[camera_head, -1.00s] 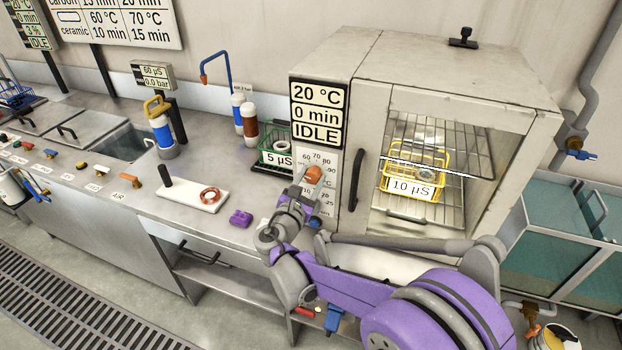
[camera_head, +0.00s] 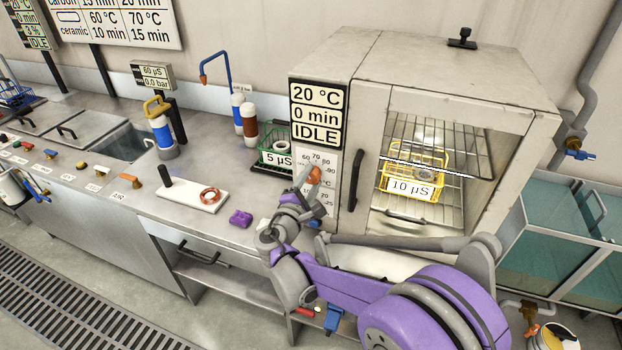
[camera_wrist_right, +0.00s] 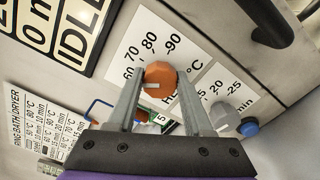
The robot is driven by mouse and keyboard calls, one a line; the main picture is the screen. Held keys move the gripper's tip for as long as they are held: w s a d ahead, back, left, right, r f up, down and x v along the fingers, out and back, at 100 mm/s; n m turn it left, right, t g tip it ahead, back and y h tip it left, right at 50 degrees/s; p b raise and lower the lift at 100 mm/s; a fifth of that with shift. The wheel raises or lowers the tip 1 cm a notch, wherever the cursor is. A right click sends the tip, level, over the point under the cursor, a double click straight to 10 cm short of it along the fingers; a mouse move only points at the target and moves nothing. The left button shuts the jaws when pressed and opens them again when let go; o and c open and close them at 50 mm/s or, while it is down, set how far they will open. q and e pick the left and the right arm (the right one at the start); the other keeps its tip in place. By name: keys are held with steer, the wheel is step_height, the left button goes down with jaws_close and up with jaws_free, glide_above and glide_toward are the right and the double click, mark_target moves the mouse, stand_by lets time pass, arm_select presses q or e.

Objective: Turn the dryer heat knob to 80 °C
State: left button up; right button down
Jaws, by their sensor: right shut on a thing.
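The dryer heat knob (camera_wrist_right: 161,74) is orange and round, on a white panel with a printed scale of 60, 70, 80 and 90. It also shows in the head view (camera_head: 315,174). A short white mark on the knob lies at its lower left and appears to point left, away from the 80. My right gripper (camera_wrist_right: 159,88) has one finger on each side of the knob and is shut on it. The dryer display (camera_head: 318,115) reads 20 °C, 0 min and IDLE. My left gripper is not in view.
A grey time knob (camera_wrist_right: 224,118) and a blue button (camera_wrist_right: 249,127) sit right of the heat knob. The dark door handle (camera_head: 355,180) is close by. A green basket (camera_head: 275,157) stands left of the dryer. A yellow basket (camera_head: 412,184) is inside it.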

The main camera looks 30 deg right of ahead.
steer(key=m, duration=0.3)
steer(key=shift+m, duration=0.4)
steer(key=m+p, duration=0.1)
steer(key=m, duration=0.2)
steer(key=shift+m, duration=0.3)
steer(key=m, duration=0.3)
steer(key=shift+m, duration=0.3)
steer(key=shift+f+m+p, duration=0.15)
steer(key=shift+m+p, duration=0.35)
steer(key=shift+m, duration=1.4)
steer(key=shift+c, duration=1.5)
jaws_free()
steer(key=b+v, duration=0.1)
steer(key=v, duration=1)
